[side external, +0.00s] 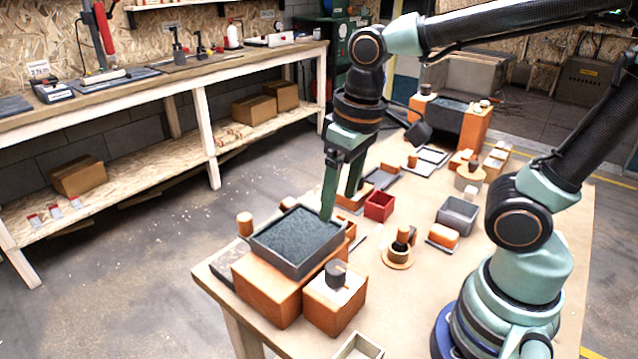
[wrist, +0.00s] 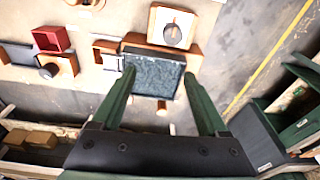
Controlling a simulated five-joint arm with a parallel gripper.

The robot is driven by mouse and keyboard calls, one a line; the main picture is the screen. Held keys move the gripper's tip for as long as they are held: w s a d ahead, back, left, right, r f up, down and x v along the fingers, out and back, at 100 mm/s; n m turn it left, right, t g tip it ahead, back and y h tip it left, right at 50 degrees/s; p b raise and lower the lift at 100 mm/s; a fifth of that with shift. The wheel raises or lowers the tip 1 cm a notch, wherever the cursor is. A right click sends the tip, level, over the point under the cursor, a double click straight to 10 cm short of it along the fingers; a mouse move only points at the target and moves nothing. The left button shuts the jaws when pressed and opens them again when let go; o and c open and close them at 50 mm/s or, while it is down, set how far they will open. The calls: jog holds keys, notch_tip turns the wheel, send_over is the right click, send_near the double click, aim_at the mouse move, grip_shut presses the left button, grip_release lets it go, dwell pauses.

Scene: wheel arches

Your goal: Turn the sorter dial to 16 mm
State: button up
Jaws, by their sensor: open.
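The sorter dial looks to be the dark knob (side external: 336,272) on the pale top plate of an orange block (side external: 335,306) at the near corner of the table. In the wrist view the dark knob (wrist: 173,31) sits on its white plate at top centre. Its size marks are too small to read. My gripper (side external: 338,203) is open and empty, fingers pointing down, above the far right edge of a dark tray of grey grains (side external: 297,240). In the wrist view my gripper (wrist: 153,80) has its fingers on either side of that tray, with the knob beyond the tips.
The tray rests on a larger orange block (side external: 265,287) beside the dial block. A red bin (side external: 379,206), a grey bin (side external: 457,215) and a round wooden base with a dark knob (side external: 398,252) stand farther along the table. A small pale open box (side external: 358,347) lies at the near edge.

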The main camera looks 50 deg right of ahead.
aim_at(336, 266)
jog(key=shift+g, duration=0.9)
jog(key=f, duration=0.4)
jog(key=s+a+f, duration=0.1)
jog(key=f, duration=0.4)
jog(key=a+f, duration=0.1)
jog(key=f, duration=0.3)
jog(key=shift+s+a+f, duration=0.15)
grip_shut()
jog(key=shift+n, duration=0.3)
jog(key=shift+n, duration=0.3)
jog(key=n, duration=0.5)
jog(key=shift+n, duration=0.3)
jog(key=n, duration=0.5)
jog(key=shift+n, duration=0.3)
